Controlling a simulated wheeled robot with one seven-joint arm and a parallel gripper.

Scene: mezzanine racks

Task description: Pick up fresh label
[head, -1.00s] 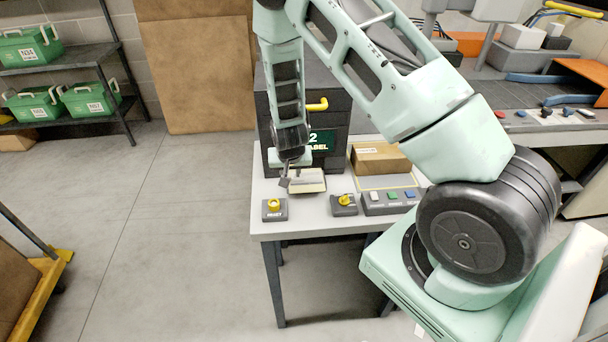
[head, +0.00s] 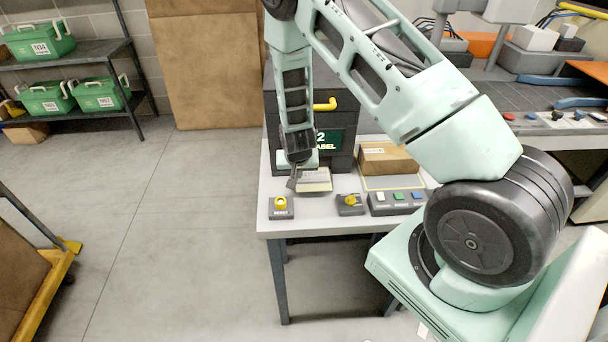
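The dark label printer (head: 340,150) stands at the back of the small grey table, with a yellow handle and a sign partly reading "2 ...ABEL". A pale, cream-coloured piece (head: 318,185), apparently the label or its tray, lies at the printer's front. My gripper (head: 294,183) points down at the left edge of this pale piece, close to or touching it. The fingers are small and dark, and their gap cannot be made out. Whether anything is between them is hidden.
A yellow-knobbed reset box (head: 281,208), another yellow-knobbed box (head: 350,204) and a button panel (head: 398,202) line the table's front. A cardboard box (head: 386,158) sits behind the panel. The grey table (head: 300,228) has open floor to its left.

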